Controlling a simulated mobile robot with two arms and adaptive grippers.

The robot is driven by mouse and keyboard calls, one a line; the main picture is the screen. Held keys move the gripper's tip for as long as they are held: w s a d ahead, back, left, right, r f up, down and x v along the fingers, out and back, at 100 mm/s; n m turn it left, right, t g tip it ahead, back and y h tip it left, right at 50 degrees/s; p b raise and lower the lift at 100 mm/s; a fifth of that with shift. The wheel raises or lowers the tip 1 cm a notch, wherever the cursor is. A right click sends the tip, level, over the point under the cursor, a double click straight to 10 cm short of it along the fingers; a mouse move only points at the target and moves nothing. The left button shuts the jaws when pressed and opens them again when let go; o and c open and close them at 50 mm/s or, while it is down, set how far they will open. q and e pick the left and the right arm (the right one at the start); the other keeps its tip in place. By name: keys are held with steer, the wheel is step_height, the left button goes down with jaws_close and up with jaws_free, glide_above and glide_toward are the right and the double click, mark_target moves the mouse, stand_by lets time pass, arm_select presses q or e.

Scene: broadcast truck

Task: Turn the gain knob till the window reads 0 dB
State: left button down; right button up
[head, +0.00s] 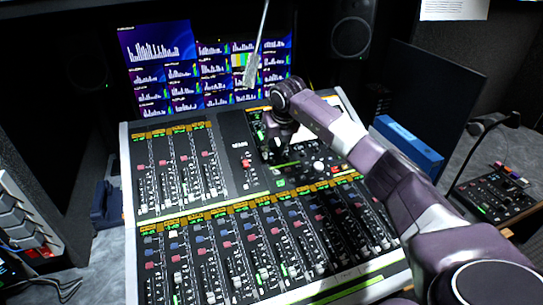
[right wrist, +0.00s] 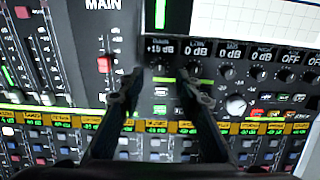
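The gain knob (right wrist: 160,68) is a small dark knob in the right wrist view, at the left end of a row of knobs on the mixing console (head: 128,215). The gain window (right wrist: 160,49) above it reads about +15 dB; the last digit is not sharp. My right gripper (right wrist: 160,80) points at the panel with its two fingers apart, one on each side of the knob. I see no clear contact with it. In the head view my right gripper (head: 278,145) hides the knob. My left gripper is not in view.
More knobs with windows, such as the low knob (right wrist: 195,69), sit close to the right. A red-capped main fader (right wrist: 104,64) is to the left. A gooseneck (head: 255,55) hangs behind the gripper. A blue box (head: 408,147) stands right of the console.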

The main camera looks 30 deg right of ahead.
mark_target(272, 159)
steer(key=x, duration=0.4)
steer(key=shift+w+f+p, duration=0.15)
steer(key=shift+f+p, duration=0.05)
steer(key=shift+p, duration=0.1)
steer(key=shift+c, duration=0.5)
jaws_close()
